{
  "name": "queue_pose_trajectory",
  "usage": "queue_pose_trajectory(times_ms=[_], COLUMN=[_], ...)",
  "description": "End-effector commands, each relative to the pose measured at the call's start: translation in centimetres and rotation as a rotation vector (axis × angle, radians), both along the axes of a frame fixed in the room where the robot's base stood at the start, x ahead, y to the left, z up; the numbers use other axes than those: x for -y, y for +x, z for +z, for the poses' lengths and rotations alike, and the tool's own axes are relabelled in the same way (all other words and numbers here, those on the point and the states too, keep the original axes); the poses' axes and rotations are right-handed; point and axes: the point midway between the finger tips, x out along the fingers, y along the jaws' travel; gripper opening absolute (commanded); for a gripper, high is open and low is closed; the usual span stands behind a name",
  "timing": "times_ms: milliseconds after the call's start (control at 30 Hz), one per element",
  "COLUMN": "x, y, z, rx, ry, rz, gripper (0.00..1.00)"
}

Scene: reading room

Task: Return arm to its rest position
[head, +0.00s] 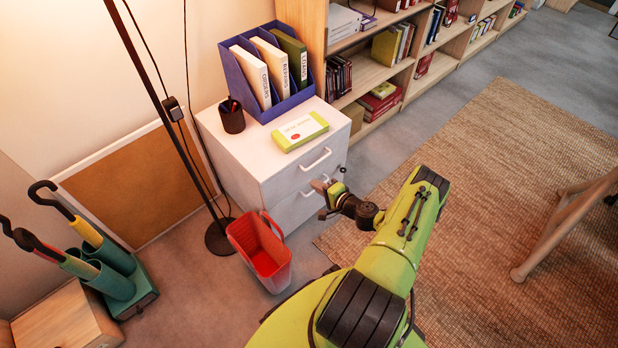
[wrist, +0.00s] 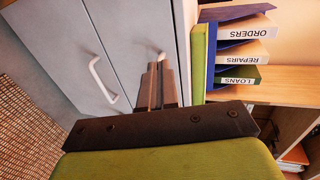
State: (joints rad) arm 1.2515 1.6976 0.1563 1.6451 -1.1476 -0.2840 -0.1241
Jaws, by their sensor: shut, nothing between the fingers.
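My green arm reaches up from the bottom of the head view, bent at the elbow. My gripper (head: 319,187) is in front of the white drawer cabinet (head: 236,150), near the lower drawer's handle in the picture. In the wrist view the fingers of my gripper (wrist: 157,72) are together and empty, pointing towards the cabinet (wrist: 140,28). I cannot tell the exact gap to the cabinet front. The drawers look closed.
On the cabinet stand a yellow-green box (head: 300,131), a dark pen cup (head: 232,118) and a blue file holder (head: 246,80). A red bin (head: 262,250), a lamp base (head: 220,237) and an umbrella stand (head: 118,284) are left. Bookshelves (head: 372,77) stand behind; the woven rug (head: 500,150) is right.

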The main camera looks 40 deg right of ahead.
Motion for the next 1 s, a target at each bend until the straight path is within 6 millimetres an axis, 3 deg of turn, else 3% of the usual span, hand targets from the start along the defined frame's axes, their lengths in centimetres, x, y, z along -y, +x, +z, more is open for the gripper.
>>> queue_pose_trajectory(times_ms=[200,567,667,767,900,1000], x=[0.3,0.2,-0.5,-2.5,-6.5,-9.7], y=[-3.2,-3.3,-1.8,0.2,1.9,2.0], z=[1.2,1.5,3.9,7.9,14.1,18.6], rx=[0.001,-0.002,-0.024,-0.077,-0.176,-0.253], ry=[0.001,-0.009,-0.073,-0.183,-0.359,-0.491], rz=[0.000,0.019,0.128,0.322,0.587,0.747], gripper=[0.00,0.00,0.00,0.00,0.00,0.00])
